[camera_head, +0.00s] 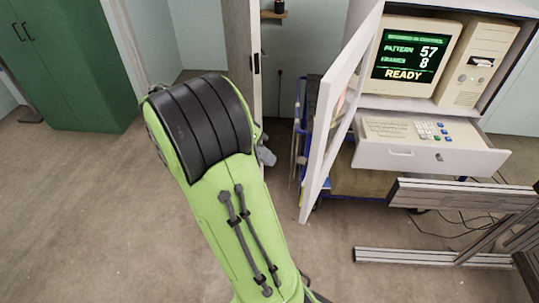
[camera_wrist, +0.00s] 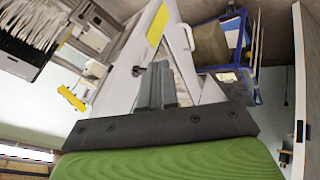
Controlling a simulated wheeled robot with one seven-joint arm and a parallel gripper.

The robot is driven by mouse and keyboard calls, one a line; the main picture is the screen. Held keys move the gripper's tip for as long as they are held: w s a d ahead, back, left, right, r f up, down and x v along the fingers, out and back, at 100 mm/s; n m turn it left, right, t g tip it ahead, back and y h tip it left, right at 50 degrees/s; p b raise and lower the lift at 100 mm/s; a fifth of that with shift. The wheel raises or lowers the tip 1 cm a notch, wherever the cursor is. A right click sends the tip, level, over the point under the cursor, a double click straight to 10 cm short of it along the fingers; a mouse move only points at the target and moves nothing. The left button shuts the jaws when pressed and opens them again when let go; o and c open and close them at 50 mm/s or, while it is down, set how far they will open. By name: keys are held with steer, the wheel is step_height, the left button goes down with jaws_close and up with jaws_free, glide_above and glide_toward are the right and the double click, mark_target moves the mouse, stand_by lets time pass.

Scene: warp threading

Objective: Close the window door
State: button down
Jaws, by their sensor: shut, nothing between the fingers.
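The window door (camera_head: 318,150) is a white-framed glass panel hinged on the left side of a white cabinet (camera_head: 365,20). It stands swung open, its frame slanting toward the viewer. In the wrist view the white door frame (camera_wrist: 128,75) fills the middle, with a yellow label on it and a white handle (camera_wrist: 188,37). My gripper (camera_wrist: 160,68) is shut and empty, its fingers overlapping the door in the wrist view. I cannot tell whether they touch it. In the head view my gripper is mostly hidden behind my green arm.
A drawer (camera_head: 430,157) with a keyboard sticks out of the cabinet below a monitor (camera_head: 408,60). A blue-framed cart (camera_head: 300,130) stands behind the door. Metal rails (camera_head: 460,195) lie at right. A green cabinet (camera_head: 70,70) is at far left; floor at left is clear.

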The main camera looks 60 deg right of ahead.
steer(key=s+d+f+b, duration=0.1)
steer(key=s+d+f, duration=0.2)
steer(key=s+f, duration=0.2)
steer(key=shift+s+b, duration=0.3)
steer(key=shift+s, duration=0.55)
steer(key=shift+d+f, duration=0.1)
